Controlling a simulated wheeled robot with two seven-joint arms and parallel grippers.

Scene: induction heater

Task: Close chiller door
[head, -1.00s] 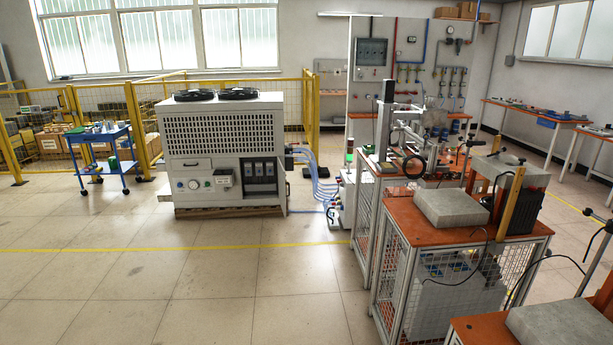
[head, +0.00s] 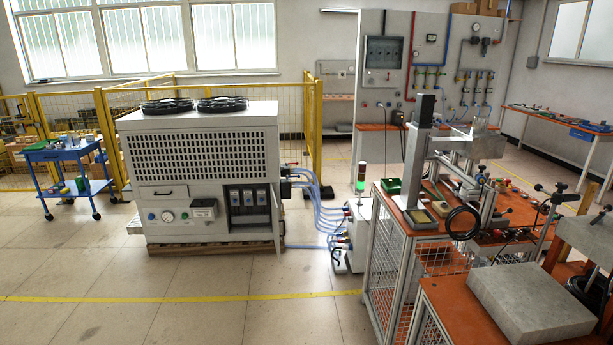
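The chiller (head: 203,150) is a large white cabinet with a vented upper front and two black fans on top. It stands on a wooden pallet left of the picture's middle. Its lower right compartment (head: 250,228) is uncovered, and dark-topped grey units show inside. A narrow pale strip (head: 280,225) at the compartment's right edge may be the door seen edge-on; I cannot tell its angle for sure. A drawer-like panel with a black handle, gauges and a small display box are on the lower left front. Neither of my grippers is in view.
Blue hoses (head: 310,215) run from the chiller's right side to a unit on the floor. Orange-topped workbenches (head: 440,290) fill the right. A blue cart (head: 65,155) stands left before a yellow fence. The floor (head: 190,275) in front is clear.

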